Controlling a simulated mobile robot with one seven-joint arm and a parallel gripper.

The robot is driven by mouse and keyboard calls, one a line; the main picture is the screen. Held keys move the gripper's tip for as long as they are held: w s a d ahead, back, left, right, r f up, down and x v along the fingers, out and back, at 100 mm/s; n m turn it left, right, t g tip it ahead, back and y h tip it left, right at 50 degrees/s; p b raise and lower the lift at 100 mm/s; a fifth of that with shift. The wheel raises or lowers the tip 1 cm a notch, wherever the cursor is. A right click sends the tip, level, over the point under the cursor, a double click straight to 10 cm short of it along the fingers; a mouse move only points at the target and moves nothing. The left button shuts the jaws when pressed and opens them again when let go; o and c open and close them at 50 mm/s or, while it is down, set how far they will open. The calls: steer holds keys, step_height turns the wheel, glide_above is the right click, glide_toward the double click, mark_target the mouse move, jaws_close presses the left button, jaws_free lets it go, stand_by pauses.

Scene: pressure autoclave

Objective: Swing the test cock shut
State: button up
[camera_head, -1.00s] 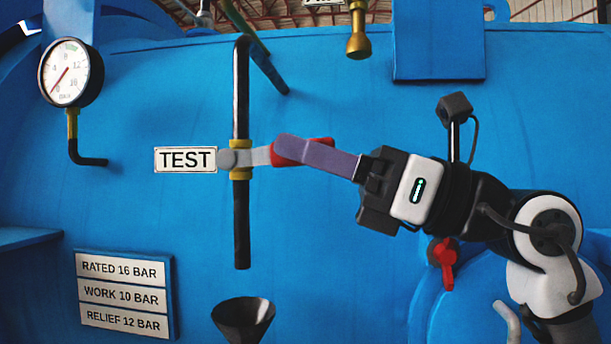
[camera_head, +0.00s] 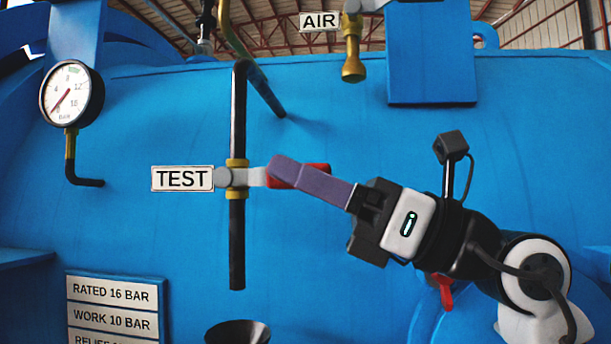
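The test cock (camera_head: 237,176) has a brass body on a black vertical pipe (camera_head: 237,240), to the right of the white TEST plate (camera_head: 182,178). Its lever, with a red grip (camera_head: 316,168), points right, nearly level and across the pipe. My gripper (camera_head: 280,170) comes from the lower right. One purple finger lies over the near side of the red grip and hides part of it. The other finger is hidden, so I cannot tell whether the fingers are closed on the grip.
A black funnel (camera_head: 238,332) sits below the pipe's open end. A pressure gauge (camera_head: 71,94) is at the upper left, above a rating plate (camera_head: 113,310). A brass AIR fitting (camera_head: 353,62) hangs above. A red handle (camera_head: 443,290) shows behind my arm.

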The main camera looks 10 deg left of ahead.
steer(key=b+v, duration=0.1)
steer(key=v, duration=1.2)
steer(key=shift+d+f, duration=0.2)
steer(key=shift+d, duration=0.15)
